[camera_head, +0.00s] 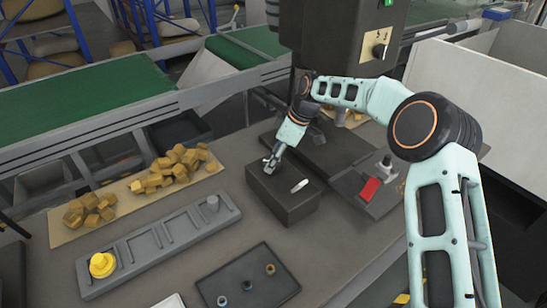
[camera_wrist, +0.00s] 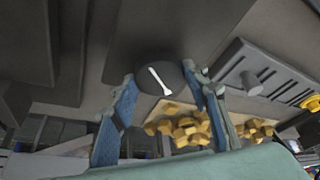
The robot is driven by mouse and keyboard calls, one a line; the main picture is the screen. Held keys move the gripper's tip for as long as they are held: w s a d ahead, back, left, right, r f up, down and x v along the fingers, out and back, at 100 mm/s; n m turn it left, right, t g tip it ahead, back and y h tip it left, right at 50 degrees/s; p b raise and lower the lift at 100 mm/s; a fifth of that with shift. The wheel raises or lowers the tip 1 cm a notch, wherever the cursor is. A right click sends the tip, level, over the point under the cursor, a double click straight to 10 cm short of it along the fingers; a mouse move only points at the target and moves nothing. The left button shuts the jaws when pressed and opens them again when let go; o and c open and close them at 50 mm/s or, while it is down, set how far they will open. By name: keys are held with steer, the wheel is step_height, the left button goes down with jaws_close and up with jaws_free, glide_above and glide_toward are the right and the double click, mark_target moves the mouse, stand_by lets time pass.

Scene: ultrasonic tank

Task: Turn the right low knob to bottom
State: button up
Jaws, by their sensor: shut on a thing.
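My gripper (camera_head: 270,163) reaches down to the far left edge of a dark box (camera_head: 288,205) on the grey table. In the wrist view, a dark round knob (camera_wrist: 146,82) with a white pointer lies between the two blue fingers of my gripper (camera_wrist: 160,76). The fingers are shut on the knob from both sides. The pointer slants from upper left to lower right in that view. In the head view the gripped knob is hidden by my gripper. A pale elongated mark (camera_head: 299,185) shows on the box; I cannot tell whether it is another knob's pointer.
A grey slotted rack (camera_head: 160,247) with a yellow part (camera_head: 102,264) and a peg stands left. Yellow-brown blocks (camera_head: 165,172) lie behind it. A dark tray (camera_head: 235,297) is in front. An upper panel has another knob (camera_head: 380,48). A red object (camera_head: 369,189) lies right.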

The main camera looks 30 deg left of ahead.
steer(key=n+g+p, duration=0.1)
steer(key=n, duration=0.2)
steer(key=shift+w+n+h+p, duration=0.1)
steer(key=shift+n+h+p, duration=0.2)
steer(key=shift+p, duration=0.05)
steer(key=shift+n+g+h+p, duration=0.3)
steer(key=shift+n+g+p, duration=0.35)
steer(key=shift+n, duration=0.55)
steer(key=shift+f+n+p, duration=0.1)
steer(key=shift+n+p, duration=0.2)
steer(key=shift+n, duration=0.1)
steer(key=o, duration=1.2)
steer(key=shift+c, duration=0.2)
steer(key=shift+m+b, duration=0.4)
